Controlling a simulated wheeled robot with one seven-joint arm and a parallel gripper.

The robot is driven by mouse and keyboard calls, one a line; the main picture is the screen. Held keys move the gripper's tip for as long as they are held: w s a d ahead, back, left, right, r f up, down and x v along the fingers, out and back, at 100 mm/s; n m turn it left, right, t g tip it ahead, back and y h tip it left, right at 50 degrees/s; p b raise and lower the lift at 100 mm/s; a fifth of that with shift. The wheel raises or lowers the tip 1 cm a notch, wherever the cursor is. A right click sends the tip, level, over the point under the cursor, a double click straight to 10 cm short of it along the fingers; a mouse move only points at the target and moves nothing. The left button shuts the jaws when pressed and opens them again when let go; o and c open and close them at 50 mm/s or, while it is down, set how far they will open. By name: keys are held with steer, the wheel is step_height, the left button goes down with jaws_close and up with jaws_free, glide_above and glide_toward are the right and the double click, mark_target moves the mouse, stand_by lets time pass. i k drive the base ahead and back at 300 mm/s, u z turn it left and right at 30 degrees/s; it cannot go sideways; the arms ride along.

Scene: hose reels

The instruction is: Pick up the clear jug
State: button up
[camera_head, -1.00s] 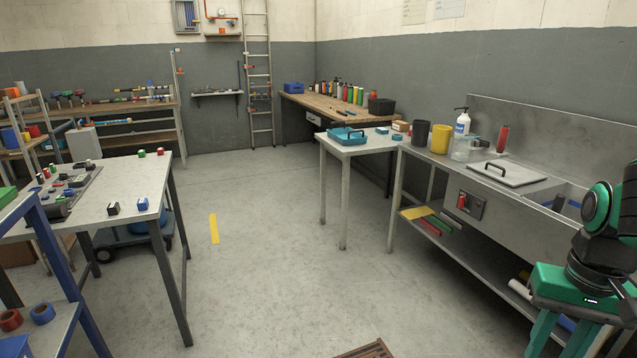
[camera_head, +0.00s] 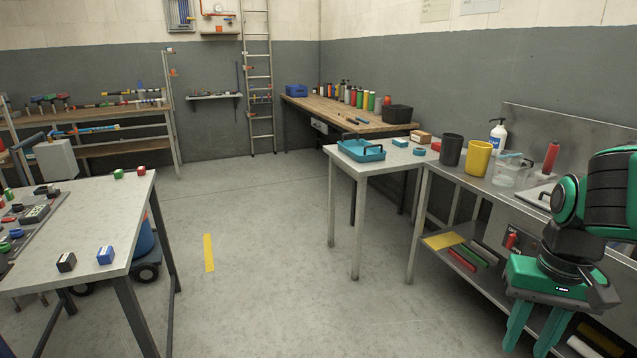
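The clear jug (camera_head: 511,173) stands upright on the steel sink counter at the right. It is see-through, so its outline is faint. It stands to the right of the yellow cup (camera_head: 477,159) and left of the red bottle (camera_head: 551,157). My green gripper (camera_head: 528,345) is at the lower right, pointing down, in front of the counter. It is well apart from the jug and lower in the picture. Its two fingers are spread with nothing visible between them.
A dark cup (camera_head: 451,150) and a white pump bottle (camera_head: 498,136) stand near the jug. A small side table (camera_head: 340,166) with a blue tray (camera_head: 361,150) adjoins the counter. A grey worktable (camera_head: 105,225) is at the left. The floor between is clear.

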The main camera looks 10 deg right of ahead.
mark_target(507, 165)
steer(key=z, duration=0.1)
steer(key=i, duration=1.15)
steer(key=z, duration=0.7)
steer(key=i, duration=1.15)
steer(key=z, duration=1.15)
steer(key=i, duration=0.75)
steer(key=z, duration=0.3)
